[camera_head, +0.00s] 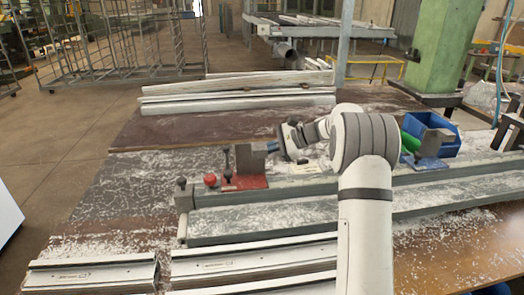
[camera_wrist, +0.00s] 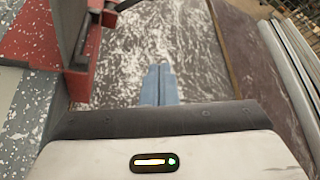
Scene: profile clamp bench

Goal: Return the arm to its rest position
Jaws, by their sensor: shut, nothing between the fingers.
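My white and grey arm reaches from the front up over the bench in the head view. My gripper (camera_head: 271,147) is at its far end, beside the dark upright of the red clamp (camera_head: 245,183). In the wrist view the blue fingers of my gripper (camera_wrist: 160,70) are together with nothing between them, above the chip-covered bench top (camera_wrist: 190,38). The red clamp also shows in the wrist view (camera_wrist: 34,42), left of the fingers and apart from them. My arm hides part of the bench behind it.
White profiles (camera_head: 238,101) lie stacked at the back of the bench; more profiles (camera_head: 90,273) lie at the front. A long grey rail (camera_head: 260,219) crosses the middle. A blue bin (camera_head: 438,132) stands right of my arm, near a green column (camera_head: 437,50).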

